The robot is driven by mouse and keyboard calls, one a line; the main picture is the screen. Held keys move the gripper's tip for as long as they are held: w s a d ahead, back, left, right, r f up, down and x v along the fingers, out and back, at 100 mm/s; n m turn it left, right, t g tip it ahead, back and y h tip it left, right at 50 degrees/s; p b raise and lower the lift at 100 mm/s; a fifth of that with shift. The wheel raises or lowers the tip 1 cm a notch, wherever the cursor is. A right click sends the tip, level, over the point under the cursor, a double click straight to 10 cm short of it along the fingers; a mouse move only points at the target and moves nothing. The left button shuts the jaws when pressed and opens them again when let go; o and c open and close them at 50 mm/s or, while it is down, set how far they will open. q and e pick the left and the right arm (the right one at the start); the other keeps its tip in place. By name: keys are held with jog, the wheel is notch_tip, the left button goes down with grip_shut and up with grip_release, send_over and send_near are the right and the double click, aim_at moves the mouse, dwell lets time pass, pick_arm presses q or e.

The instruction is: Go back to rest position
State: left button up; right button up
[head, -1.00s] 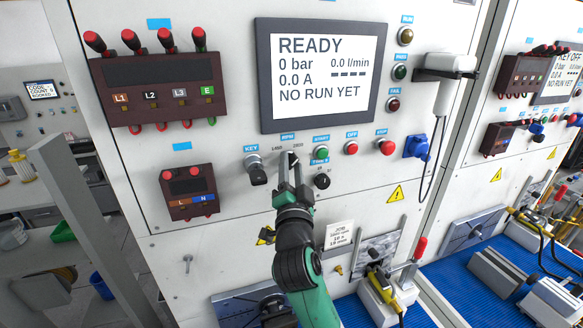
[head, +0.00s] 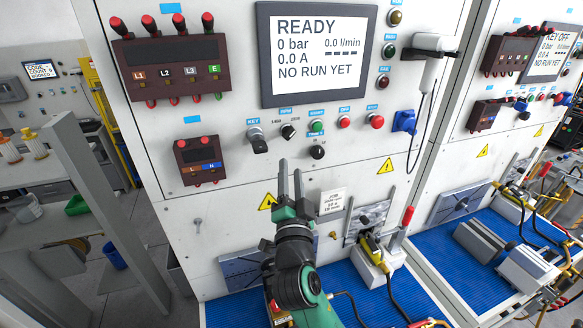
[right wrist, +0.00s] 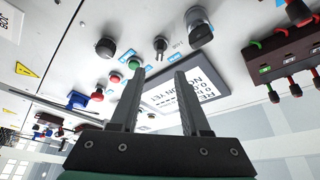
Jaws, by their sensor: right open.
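My right gripper (head: 290,170) is open and empty in front of the white test panel (head: 240,185) in the head view. Its fingertips are below the rpm knob (head: 288,131) and apart from it. The key switch (head: 257,140) is to the left of that knob. In the right wrist view the two fingers (right wrist: 158,90) stand apart with nothing between them, and the rpm knob (right wrist: 160,46) shows beyond them. The screen (head: 320,55) reads READY and NO RUN YET. My left gripper is not in view.
A blue mat (head: 345,290) lies below the panel, with a clamp (head: 375,260) with a red handle on it. A white handheld device (head: 433,45) hangs at the panel's right. A shelf with yellow-capped bottles (head: 28,135) stands at left. Space in front of the lower panel looks free.

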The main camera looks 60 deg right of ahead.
jog(key=shift+d, duration=0.1)
dwell(0.3)
jog(key=w+a+r+n+t+y+p, duration=0.25)
jog(key=a+r+t, duration=0.35)
jog(key=r, duration=0.6)
jog(key=w+a+r+n+t+y+p, duration=0.1)
jog(key=a+r+t+y+p, duration=0.2)
jog(key=a+r, duration=0.7)
jog(key=s+a+r+n+t+y, duration=0.2)
jog(key=a+r+n+t+y, duration=0.2)
jog(key=n+y, duration=0.3)
jog(key=s+a+r+n+t+y, duration=0.3)
jog(key=n+y, duration=0.5)
jog(key=n, duration=0.4)
jog(key=a+r+t, duration=0.1)
jog(key=a+r, duration=0.1)
jog(key=a, duration=0.1)
jog(key=shift+s+a+b, duration=0.25)
jog(key=shift+a+b, duration=0.1)
jog(key=shift+c, duration=0.3)
